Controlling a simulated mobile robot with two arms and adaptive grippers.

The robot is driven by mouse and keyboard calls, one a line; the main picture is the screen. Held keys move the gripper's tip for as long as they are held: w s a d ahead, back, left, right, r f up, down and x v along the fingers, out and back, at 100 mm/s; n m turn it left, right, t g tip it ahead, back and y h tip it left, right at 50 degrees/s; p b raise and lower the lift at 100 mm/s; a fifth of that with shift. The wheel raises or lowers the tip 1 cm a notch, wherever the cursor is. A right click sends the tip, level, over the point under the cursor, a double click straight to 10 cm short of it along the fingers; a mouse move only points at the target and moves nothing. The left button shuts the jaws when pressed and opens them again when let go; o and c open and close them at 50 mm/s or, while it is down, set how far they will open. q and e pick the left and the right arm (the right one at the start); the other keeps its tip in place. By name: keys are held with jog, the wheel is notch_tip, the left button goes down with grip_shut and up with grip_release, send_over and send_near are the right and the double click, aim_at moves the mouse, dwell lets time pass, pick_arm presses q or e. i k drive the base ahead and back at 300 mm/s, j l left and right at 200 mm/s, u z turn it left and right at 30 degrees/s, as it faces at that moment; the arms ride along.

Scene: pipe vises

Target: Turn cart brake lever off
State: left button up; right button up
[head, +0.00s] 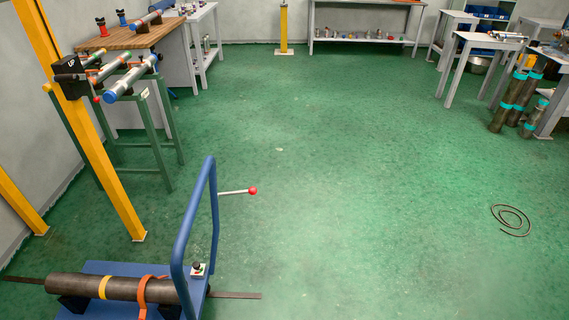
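A blue cart (97,268) stands at the lower left, cut off by the bottom edge. Its blue tube handle (183,229) rises at its right end. A thin metal lever with a red ball knob (253,190) sticks out to the right of the handle, close to level; this looks like the brake lever. A small white box with a dark knob and red and green marks (198,269) sits on the cart near the handle. Neither of my grippers is in view.
A dark pipe (120,288) lies on the cart under an orange strap. A yellow post (107,170) and a green pipe stand (160,140) are behind it. A coiled cable (511,220) lies on the floor at right. The middle green floor is clear.

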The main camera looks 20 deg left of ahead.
aim_at(252, 190)
jog(key=i+u, duration=0.35)
jog(key=i+l+u, duration=0.25)
jog(key=i+u, duration=0.15)
jog(key=i+l+u, duration=0.35)
jog(key=i+j, duration=0.05)
